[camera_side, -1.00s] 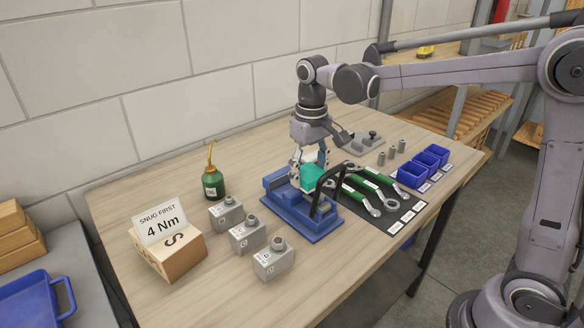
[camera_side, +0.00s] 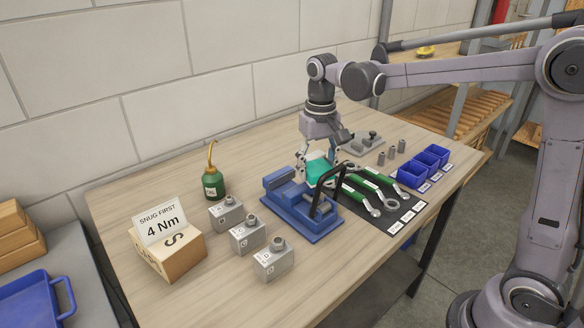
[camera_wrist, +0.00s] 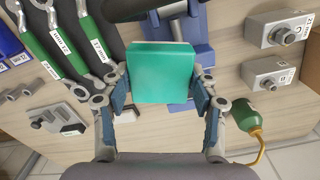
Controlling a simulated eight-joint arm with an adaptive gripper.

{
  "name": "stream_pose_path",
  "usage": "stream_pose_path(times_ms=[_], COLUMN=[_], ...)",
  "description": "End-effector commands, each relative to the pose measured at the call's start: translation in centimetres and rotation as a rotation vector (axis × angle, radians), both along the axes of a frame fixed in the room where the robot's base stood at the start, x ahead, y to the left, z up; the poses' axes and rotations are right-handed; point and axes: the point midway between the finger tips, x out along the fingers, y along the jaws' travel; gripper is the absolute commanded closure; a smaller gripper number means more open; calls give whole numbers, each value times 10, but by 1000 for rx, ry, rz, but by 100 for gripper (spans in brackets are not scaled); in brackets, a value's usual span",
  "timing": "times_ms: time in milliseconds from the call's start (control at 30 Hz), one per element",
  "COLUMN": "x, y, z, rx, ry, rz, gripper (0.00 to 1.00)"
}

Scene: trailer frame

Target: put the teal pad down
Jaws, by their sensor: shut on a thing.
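The teal pad (camera_wrist: 160,73) is a square block gripped between the two fingers of my gripper (camera_wrist: 162,100) in the wrist view. In the side view the teal pad (camera_side: 318,170) is held by my gripper (camera_side: 319,158) above the right back part of the blue vise (camera_side: 312,229). The pad looks slightly tilted there. My gripper is shut on it. Whether the pad touches the vise cannot be told. The pad hides part of the vise in the wrist view.
Green-handled wrenches (camera_side: 360,197) lie on a dark mat (camera_side: 408,193) to the right. Grey labelled blocks (camera_side: 247,237) stand in front left. A green oil can (camera_side: 213,183) and a sign on a wooden box (camera_side: 172,255) stand at left. Blue bins (camera_side: 425,164) sit at right.

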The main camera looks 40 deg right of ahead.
Motion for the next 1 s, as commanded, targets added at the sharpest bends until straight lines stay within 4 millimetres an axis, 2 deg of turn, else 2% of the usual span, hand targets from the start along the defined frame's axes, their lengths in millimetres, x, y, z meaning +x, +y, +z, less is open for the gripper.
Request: stream_pose_path(times_ms=[167, 500, 700, 833, 1000], x=[18, 89, 109, 116, 131], y=[-12, -77, -103, -104, -80], z=[3, 10, 10, 6, -11], rx=[0, -1, -2, -2, -2], ry=[0, 0, 1, 1, 1], rz=[32, 211, 282, 301, 306], gripper=[73, 73, 73, 73, 73])
